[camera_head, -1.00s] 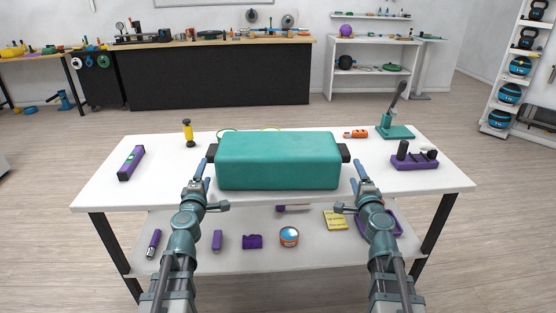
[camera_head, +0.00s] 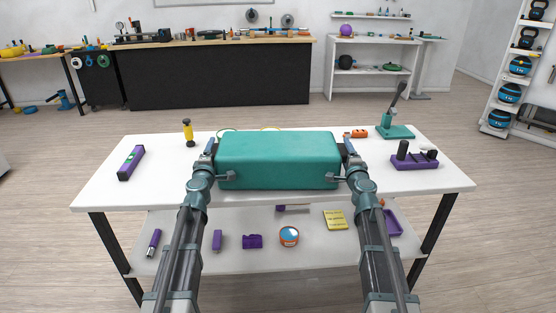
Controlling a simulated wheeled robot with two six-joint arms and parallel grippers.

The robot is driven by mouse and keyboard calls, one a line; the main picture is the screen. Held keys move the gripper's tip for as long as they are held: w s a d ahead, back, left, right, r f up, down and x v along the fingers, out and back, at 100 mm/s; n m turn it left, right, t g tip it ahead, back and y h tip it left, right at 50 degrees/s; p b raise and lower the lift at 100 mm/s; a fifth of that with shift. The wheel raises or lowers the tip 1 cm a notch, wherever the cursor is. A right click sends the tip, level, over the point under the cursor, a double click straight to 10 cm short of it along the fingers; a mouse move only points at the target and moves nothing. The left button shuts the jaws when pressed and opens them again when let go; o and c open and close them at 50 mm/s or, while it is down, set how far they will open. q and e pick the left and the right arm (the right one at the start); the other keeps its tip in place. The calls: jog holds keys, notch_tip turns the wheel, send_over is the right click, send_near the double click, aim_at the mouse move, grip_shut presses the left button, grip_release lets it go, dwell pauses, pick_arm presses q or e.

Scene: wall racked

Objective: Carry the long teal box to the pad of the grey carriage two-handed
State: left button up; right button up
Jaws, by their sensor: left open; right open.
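The long teal box (camera_head: 278,160) lies on the white table (camera_head: 110,190), with its long side toward me. Dark handles were visible at its two ends; they are now mostly behind my grippers. My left gripper (camera_head: 209,150) is open at the box's left end. My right gripper (camera_head: 349,150) is open at the box's right end. I cannot tell whether either one touches the box or its handle. The grey carriage and its pad are not in view.
On the tabletop are a purple level (camera_head: 131,163), a yellow-and-black tool (camera_head: 188,133), an orange item (camera_head: 356,133), a teal press (camera_head: 396,131) and a purple holder (camera_head: 414,160). The lower shelf (camera_head: 190,258) holds several small things. A dark workbench (camera_head: 215,75) stands behind across open floor.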

pick_arm(q)
grip_shut()
pick_arm(e)
grip_shut()
dwell(1.2)
